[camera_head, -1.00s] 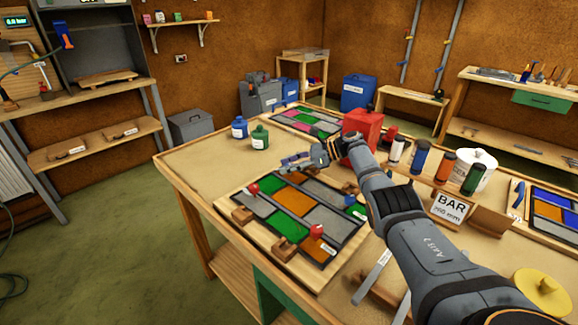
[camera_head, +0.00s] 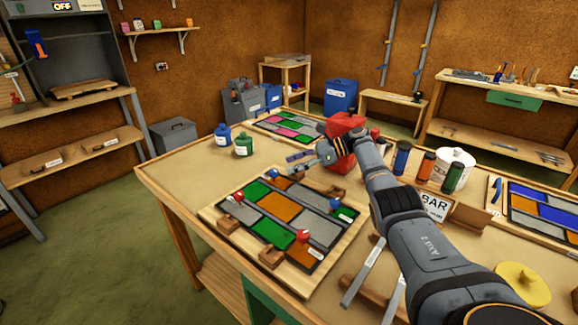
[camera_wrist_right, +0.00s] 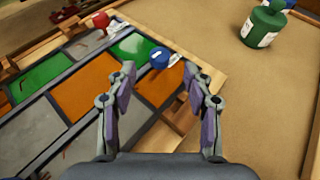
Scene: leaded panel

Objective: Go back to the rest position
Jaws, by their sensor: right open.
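My right gripper (camera_head: 306,160) is open and empty above the table, beyond the far edge of the leaded panel. In the right wrist view its two fingers (camera_wrist_right: 162,105) are spread apart with nothing between them. The leaded panel (camera_head: 291,215) with green, orange and grey panes lies on a wooden board (camera_head: 334,254). Red-knobbed and blue-knobbed pieces stand at its edges, among them a red one (camera_head: 304,236) and a blue one (camera_head: 334,204). A blue knob (camera_wrist_right: 160,58) shows beyond the fingers in the wrist view. My left gripper is not in view.
Blue (camera_head: 223,134) and green (camera_head: 243,145) bottles stand on the table's far left. Coloured cylinders, a white tub (camera_head: 457,165) and a second panel (camera_head: 540,212) are to the right.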

